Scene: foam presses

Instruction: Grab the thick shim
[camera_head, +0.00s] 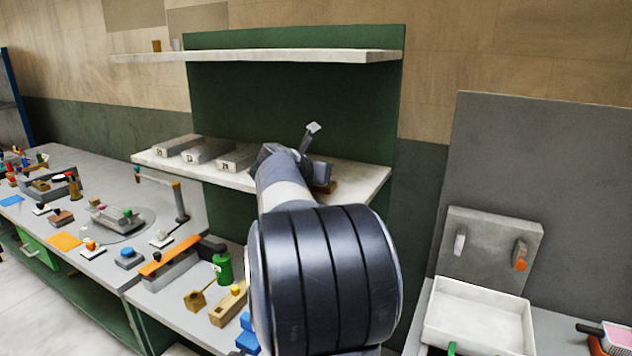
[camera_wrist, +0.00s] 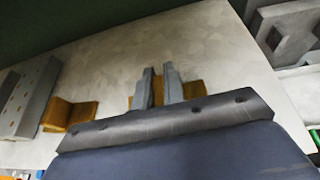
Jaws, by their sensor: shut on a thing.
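My gripper (camera_wrist: 159,70) reaches over the white shelf (camera_head: 362,180) in front of the green panel. In the wrist view its two grey fingers are close together on an ochre-brown piece, which I take to be the thick shim (camera_wrist: 191,90). The piece shows on both sides of the fingers and at shelf level; I cannot tell whether it is lifted. In the head view a brown bit of it (camera_head: 328,187) shows beside my wrist. Most of the gripper is hidden there. A second ochre-brown, angled piece (camera_wrist: 72,113) lies apart to the left in the wrist view.
Several grey blocks with markings (camera_head: 207,150) stand on the shelf left of my arm. A higher shelf (camera_head: 290,56) runs above. The bench at left (camera_head: 110,270) is crowded with tools, including a green bottle (camera_head: 223,265). A white tray (camera_head: 475,315) is at right.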

